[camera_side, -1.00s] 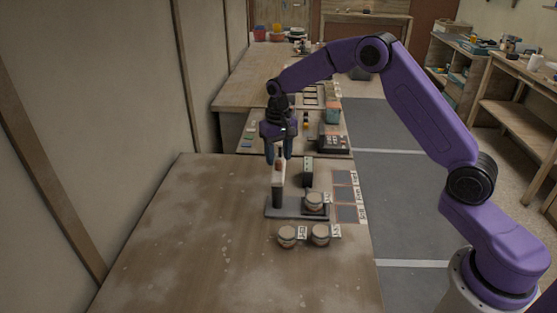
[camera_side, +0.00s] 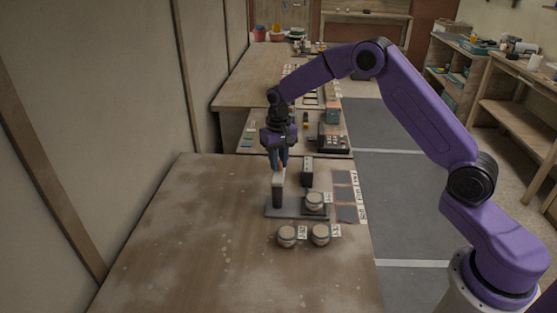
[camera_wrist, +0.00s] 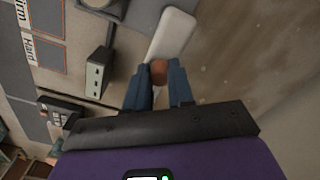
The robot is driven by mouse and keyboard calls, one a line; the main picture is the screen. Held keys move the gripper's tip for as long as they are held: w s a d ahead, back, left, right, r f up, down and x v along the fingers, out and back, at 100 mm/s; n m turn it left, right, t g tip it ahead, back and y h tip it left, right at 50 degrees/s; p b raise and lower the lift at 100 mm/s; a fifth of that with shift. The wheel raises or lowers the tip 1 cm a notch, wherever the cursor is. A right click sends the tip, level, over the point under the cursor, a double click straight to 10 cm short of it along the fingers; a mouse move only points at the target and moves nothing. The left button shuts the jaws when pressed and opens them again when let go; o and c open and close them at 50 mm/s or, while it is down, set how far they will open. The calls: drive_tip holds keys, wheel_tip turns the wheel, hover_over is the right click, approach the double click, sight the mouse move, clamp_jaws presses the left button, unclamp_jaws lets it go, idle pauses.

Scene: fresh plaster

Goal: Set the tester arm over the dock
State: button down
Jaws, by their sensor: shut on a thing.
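The tester arm (camera_side: 278,178) is a pale bar that reaches back from the top of a dark post on a grey base plate (camera_side: 290,212). It also shows as a white bar in the wrist view (camera_wrist: 174,34), with a brown knob (camera_wrist: 158,72) at its near end. My gripper (camera_side: 279,166) is shut on this knob; its blue fingers (camera_wrist: 159,84) flank it. A grey upright block (camera_side: 308,171) with small dots on its face, possibly the dock, stands to the right, apart from the bar. It also shows in the wrist view (camera_wrist: 98,72).
One round pot (camera_side: 314,201) sits on the base plate. Two more labelled pots (camera_side: 287,236) (camera_side: 320,234) stand in front. Dark labelled squares (camera_side: 343,195) line the table's right edge. The table's left and front are clear. A dark keyed device (camera_side: 333,139) sits on the table behind.

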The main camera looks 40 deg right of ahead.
drive_tip(key=shift+m, duration=0.3)
drive_tip(key=m, duration=0.1)
drive_tip(key=s+m, duration=0.1)
drive_tip(key=m, duration=0.1)
drive_tip(key=d+m, duration=0.1)
drive_tip(key=shift+s+m, duration=0.25)
drive_tip(key=shift+m, duration=0.15)
drive_tip(key=shift+s+a+r+m, duration=0.15)
drive_tip(key=shift+s+m, duration=0.5)
drive_tip(key=shift+m, duration=1.4)
drive_tip(key=shift+s+a+f+m, duration=0.15)
drive_tip(key=shift+s+m, duration=0.55)
drive_tip(key=shift+m, duration=1.4)
drive_tip(key=shift+s+a+r+m, duration=0.15)
drive_tip(key=shift+s+m, duration=0.5)
drive_tip(key=shift+m, duration=1.4)
drive_tip(key=c, duration=1)
unclamp_jaws()
drive_tip(key=shift+a, duration=0.1)
drive_tip(key=shift+o, duration=0.2)
